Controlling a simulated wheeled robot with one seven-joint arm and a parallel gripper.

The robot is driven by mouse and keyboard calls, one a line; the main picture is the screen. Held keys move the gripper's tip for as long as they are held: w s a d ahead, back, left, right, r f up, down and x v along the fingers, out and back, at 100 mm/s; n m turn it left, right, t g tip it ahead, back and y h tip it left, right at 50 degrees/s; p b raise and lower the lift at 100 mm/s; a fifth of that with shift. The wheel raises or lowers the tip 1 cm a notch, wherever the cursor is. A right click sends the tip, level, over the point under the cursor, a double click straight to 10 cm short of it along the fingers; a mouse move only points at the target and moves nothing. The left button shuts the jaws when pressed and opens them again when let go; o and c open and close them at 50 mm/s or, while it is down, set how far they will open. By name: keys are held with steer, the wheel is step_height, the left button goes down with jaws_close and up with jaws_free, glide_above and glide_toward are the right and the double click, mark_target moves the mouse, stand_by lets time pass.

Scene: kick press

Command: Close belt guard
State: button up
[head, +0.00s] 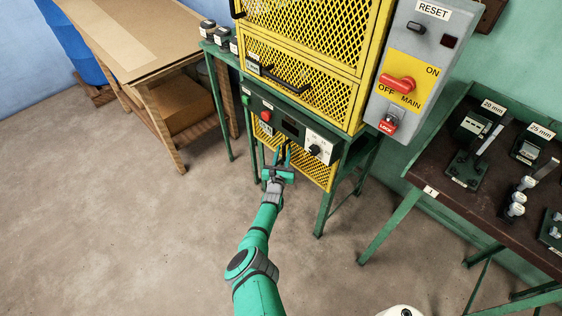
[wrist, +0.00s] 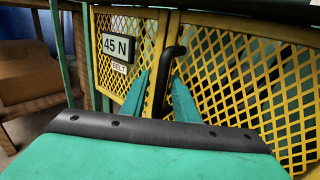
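The belt guard is yellow mesh low on the press, under the control panel. Its right-hand mesh panel (head: 318,172) also fills the right of the wrist view (wrist: 235,75). A narrower mesh part on the left carries a "45 N BELT" plate (wrist: 116,48). A black bar handle (wrist: 172,55) stands near the seam between the two parts. My gripper (head: 282,152) is in front of the guard. In the wrist view its two green fingers (wrist: 162,80) are apart, with the handle showing between them. I cannot tell whether they touch it, or how far the guard stands open.
A grey box with a red main switch (head: 397,84) hangs at the press's right. Green press legs (head: 325,212) stand beside the guard. A wooden table (head: 130,45) is at left, a dark tool bench (head: 470,205) at right. The floor in front is clear.

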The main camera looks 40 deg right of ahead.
steer(key=v, duration=1)
steer(key=shift+s, duration=0.15)
steer(key=shift+a, duration=0.1)
stand_by(0.7)
